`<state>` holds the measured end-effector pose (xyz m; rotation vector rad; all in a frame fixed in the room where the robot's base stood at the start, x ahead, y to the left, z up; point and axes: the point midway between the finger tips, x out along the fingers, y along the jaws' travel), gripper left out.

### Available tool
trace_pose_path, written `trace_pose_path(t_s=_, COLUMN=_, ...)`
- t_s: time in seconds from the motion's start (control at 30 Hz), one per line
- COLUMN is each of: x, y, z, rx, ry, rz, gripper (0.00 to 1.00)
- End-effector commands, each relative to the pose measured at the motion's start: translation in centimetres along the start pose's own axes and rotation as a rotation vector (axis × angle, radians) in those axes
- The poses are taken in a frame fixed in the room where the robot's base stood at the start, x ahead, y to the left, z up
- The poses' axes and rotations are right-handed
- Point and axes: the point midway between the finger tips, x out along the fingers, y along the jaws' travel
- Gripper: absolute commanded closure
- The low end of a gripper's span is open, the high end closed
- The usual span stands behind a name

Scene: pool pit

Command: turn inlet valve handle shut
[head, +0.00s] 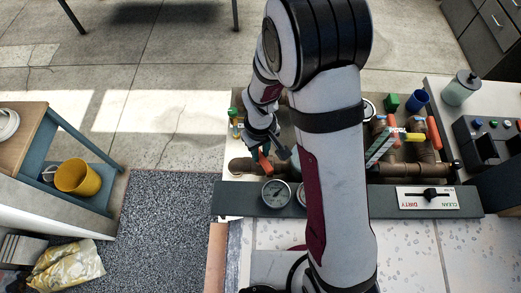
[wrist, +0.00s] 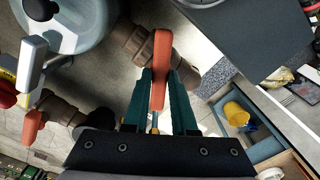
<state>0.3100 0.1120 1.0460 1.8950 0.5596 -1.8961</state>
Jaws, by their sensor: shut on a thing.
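In the head view an orange valve handle (head: 265,162) sits on the brown pipe (head: 240,166) at the left end of the pipework, and my gripper (head: 271,148) is at it. In the wrist view the orange handle (wrist: 161,62) stands upright in the picture between the two teal fingers of my gripper (wrist: 160,82). The fingers are shut on it from both sides. The handle's top reaches beyond the fingertips. The brown pipe fitting (wrist: 126,40) lies just behind it. My arm hides the middle of the pipework in the head view.
More valves with orange handles (head: 434,132) stand on the right. A pressure gauge (head: 276,194) sits close in front of the held handle. A CLEAN/DIRTY sign (head: 427,198) is at the front right. A blue cup (head: 417,99) is behind the pipes.

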Motion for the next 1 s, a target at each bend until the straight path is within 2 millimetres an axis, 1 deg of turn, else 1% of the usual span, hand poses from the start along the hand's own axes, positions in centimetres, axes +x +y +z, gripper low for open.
trace_pose_path(t_s=0.2, x=-0.05, y=-0.01, z=-0.11, rx=0.195, ry=0.003, rz=0.0, gripper=1.0)
trace_pose_path(t_s=0.5, x=-0.05, y=0.0, z=-0.13, rx=0.421, ry=0.004, rz=0.0, gripper=1.0)
trace_pose_path(t_s=0.7, x=-0.06, y=0.01, z=-0.13, rx=0.518, ry=0.004, rz=0.0, gripper=1.0)
trace_pose_path(t_s=1.0, x=-0.06, y=0.01, z=-0.14, rx=0.583, ry=0.004, rz=0.0, gripper=1.0)
